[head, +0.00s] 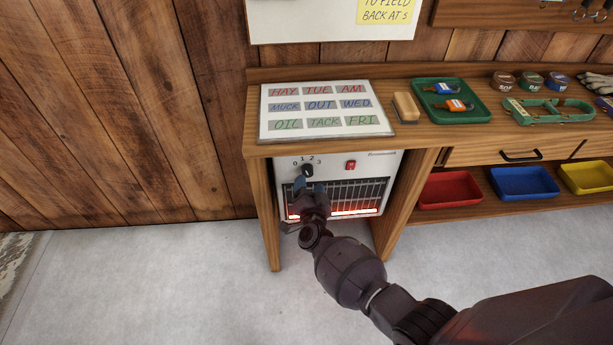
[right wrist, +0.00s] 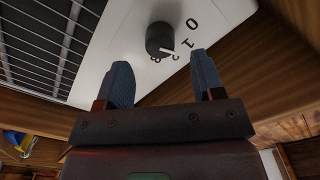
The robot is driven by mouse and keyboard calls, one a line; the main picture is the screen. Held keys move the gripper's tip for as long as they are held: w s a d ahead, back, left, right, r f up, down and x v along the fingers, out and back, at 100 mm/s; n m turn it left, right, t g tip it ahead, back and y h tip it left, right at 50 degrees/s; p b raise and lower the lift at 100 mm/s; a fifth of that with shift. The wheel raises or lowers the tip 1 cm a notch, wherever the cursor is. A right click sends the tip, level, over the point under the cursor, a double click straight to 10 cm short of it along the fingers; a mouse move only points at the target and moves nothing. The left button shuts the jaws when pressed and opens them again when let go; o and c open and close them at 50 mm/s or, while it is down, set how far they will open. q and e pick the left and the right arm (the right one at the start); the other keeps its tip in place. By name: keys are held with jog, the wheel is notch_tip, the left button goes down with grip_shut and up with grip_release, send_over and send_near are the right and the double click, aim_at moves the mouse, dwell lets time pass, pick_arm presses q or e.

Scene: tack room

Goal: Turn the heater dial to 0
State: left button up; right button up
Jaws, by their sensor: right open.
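The heater (head: 335,160) is a white box under the wooden bench, with a dark grille and a glowing red-orange bar low down. Its black dial (head: 307,170) is at the upper left of the front, with the numbers 0 to 3 around it. In the right wrist view the dial (right wrist: 160,38) has a white pointer turned toward the high-number end, away from 0; the exact number is hard to read. My right gripper (head: 302,184) is just in front of and below the dial. Its two blue fingers (right wrist: 164,80) are open, empty and apart from the dial. My left gripper is out of view.
A red switch (head: 351,165) is right of the dial. The bench top (head: 330,147) overhangs closely above, with a wooden side panel (head: 408,195) at right. A lettered board (head: 325,110) and a green tray (head: 448,112) lie on top. The floor in front is clear.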

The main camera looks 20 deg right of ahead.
aim_at(308, 174)
jog(key=x, duration=0.3)
jog(key=shift+f+b, duration=0.2)
jog(key=shift+b, duration=0.2)
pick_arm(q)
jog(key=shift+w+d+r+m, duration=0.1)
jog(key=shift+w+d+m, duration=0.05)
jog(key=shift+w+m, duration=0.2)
pick_arm(e)
jog(key=shift+w+d+r, duration=0.2)
jog(key=shift+w, duration=0.35)
jog(key=shift+c, duration=0.3)
jog(key=c, duration=0.9)
jog(key=shift+o, duration=0.2)
